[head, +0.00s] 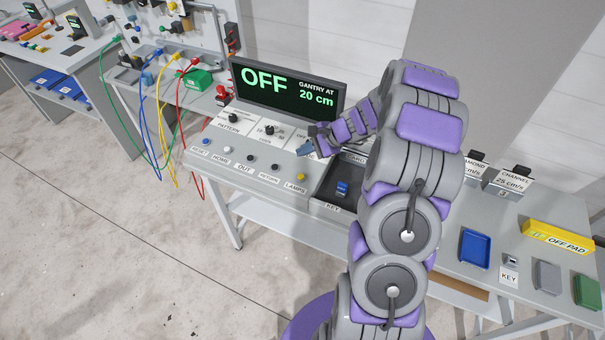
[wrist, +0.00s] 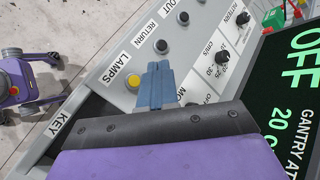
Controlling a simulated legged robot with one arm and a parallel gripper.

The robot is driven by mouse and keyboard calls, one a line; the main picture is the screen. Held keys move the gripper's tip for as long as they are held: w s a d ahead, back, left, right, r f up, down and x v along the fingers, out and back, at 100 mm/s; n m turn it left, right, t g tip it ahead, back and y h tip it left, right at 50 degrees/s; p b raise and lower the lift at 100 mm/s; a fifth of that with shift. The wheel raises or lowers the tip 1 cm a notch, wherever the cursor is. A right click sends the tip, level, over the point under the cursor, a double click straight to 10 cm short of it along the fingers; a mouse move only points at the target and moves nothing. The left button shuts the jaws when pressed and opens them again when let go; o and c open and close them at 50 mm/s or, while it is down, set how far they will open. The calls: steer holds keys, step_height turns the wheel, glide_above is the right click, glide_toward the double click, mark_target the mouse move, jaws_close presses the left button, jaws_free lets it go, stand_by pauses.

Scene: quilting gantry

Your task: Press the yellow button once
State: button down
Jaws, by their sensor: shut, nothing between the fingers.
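The yellow button (head: 301,176) is at the right end of a row of buttons on the sloped console front, above the LAMPS label. In the wrist view the yellow button (wrist: 133,81) shows just left of my fingertips. My gripper (head: 305,149) is shut and empty, with blue fingertips. It is over the console behind the button, and in the wrist view the fingertips (wrist: 158,72) point past it. I see a gap between fingers and button in the picture, but their height above the panel is hard to tell.
Dark buttons for RETURN (head: 274,166) and OUT (head: 250,157) sit left of the yellow one. A recessed KEY tray (head: 325,195) holding a blue item is to its right. A display (head: 288,88) reading OFF and 20 cm stands behind. Cables (head: 180,100) hang at the left.

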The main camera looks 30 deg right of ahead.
mark_target(304, 177)
steer(key=f+b, duration=0.3)
steer(key=f, duration=0.2)
steer(key=f+b, duration=0.2)
steer(key=f, duration=0.1)
steer(key=shift+a+f+b, duration=0.15)
steer(key=shift+a+b, duration=0.15)
steer(key=shift+a, duration=0.1)
steer(key=shift+d+f, duration=0.15)
steer(key=shift+f, duration=0.05)
steer(key=shift+d, duration=0.1)
steer(key=shift+d, duration=0.15)
steer(key=shift+a, duration=0.25)
steer(key=shift+d, duration=0.15)
steer(key=shift+f, duration=0.15)
stand_by(1.1)
